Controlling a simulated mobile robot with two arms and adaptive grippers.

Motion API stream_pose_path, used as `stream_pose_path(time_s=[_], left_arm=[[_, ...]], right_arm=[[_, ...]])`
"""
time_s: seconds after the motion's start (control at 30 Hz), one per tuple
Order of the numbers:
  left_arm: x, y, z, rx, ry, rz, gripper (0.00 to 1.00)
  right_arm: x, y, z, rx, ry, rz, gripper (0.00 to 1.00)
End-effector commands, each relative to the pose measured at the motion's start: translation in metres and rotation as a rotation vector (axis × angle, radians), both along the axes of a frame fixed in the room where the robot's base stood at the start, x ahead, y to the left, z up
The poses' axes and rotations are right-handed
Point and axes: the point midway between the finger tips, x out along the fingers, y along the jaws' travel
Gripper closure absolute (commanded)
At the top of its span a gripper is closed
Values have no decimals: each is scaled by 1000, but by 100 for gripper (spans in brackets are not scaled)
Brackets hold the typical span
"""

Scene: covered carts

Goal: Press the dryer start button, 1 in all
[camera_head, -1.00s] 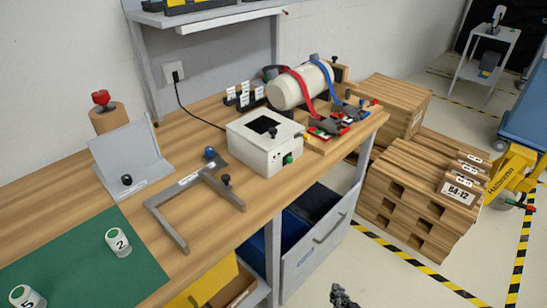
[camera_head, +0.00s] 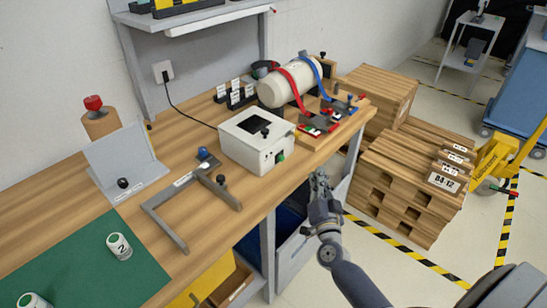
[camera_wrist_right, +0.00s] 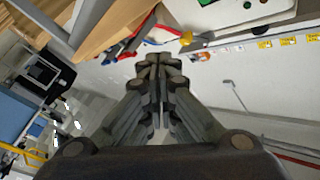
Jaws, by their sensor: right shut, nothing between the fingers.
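The dryer appears to be the white box (camera_head: 246,146) with a dark square opening on top, standing on the wooden bench. A green button (camera_head: 280,157) sits low on its front face, with small dark marks to its left. My left gripper is not in view.
A grey U-shaped frame (camera_head: 183,243) lies on the bench left of the box. Wooden pallets (camera_head: 410,185) are on the floor at right. Below the bench is an open drawer (camera_head: 296,250).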

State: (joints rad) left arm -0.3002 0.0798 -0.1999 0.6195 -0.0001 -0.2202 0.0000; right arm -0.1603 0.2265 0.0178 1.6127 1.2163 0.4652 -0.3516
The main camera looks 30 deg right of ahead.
Motion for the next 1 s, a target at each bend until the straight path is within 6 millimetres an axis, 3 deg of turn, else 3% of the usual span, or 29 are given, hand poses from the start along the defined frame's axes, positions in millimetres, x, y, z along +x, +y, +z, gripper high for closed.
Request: stream_pose_path(time_s=[0.47,1.0], left_arm=[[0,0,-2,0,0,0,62],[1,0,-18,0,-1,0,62]], right_arm=[[6,2,1,2,-4,-1,100],[69,28,1,2,-3,-1,100]])
